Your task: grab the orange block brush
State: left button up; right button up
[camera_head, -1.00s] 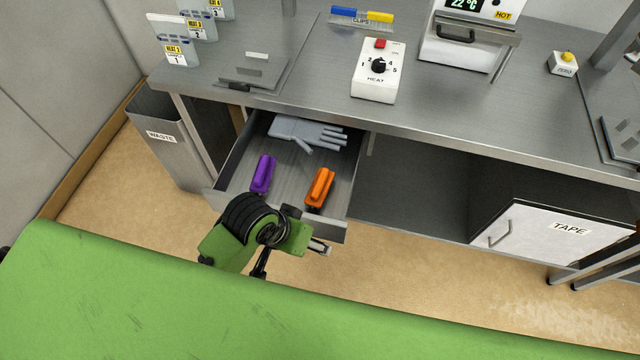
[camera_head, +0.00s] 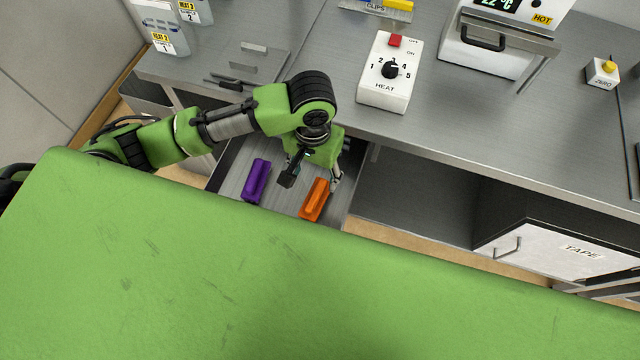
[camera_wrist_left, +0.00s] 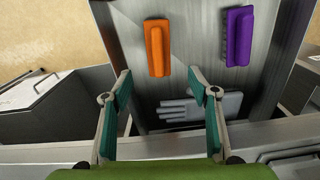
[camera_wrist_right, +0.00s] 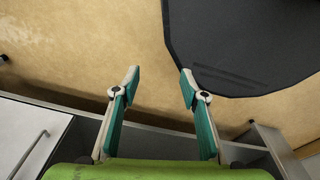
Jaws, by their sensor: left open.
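The orange block brush (camera_head: 314,200) lies in the open drawer (camera_head: 228,176), right of a purple block brush (camera_head: 256,181). In the left wrist view the orange brush (camera_wrist_left: 158,47) lies ahead of the open fingers, and the purple brush (camera_wrist_left: 238,36) is to its right. My left gripper (camera_head: 312,182) is over the drawer, close to the orange brush; in its wrist view the fingers (camera_wrist_left: 160,80) are apart with nothing between them. My right gripper (camera_wrist_right: 160,75) is open and empty, seen only in its own wrist view, over the floor.
A grey glove (camera_wrist_left: 202,106) lies deeper in the drawer, mostly hidden by my arm in the head view. The counter (camera_head: 440,118) overhangs behind the drawer and carries a heat control box (camera_head: 384,88). A tape cabinet (camera_head: 540,250) stands below at right.

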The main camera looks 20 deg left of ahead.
aim_at(316, 194)
pick_arm(q)
jog(key=f, duration=0.4)
jog(key=s+f, duration=0.1)
jog(key=f, duration=0.4)
jog(key=shift+w+p, duration=0.2)
jog(key=shift+p, duration=0.2)
notch_tip(316, 194, down, 2)
jog(key=shift+d+f, duration=0.15)
jog(key=shift+w+f, duration=0.1)
jog(key=shift+f, duration=0.45)
jog(key=c, duration=1.1)
jog(key=shift+c, duration=0.6)
pick_arm(e)
jog(key=shift+g, duration=0.3)
jog(key=s, duration=0.3)
jog(key=s+r, duration=0.1)
jog(key=shift+s+d, duration=0.25)
jog(key=shift+s, duration=0.05)
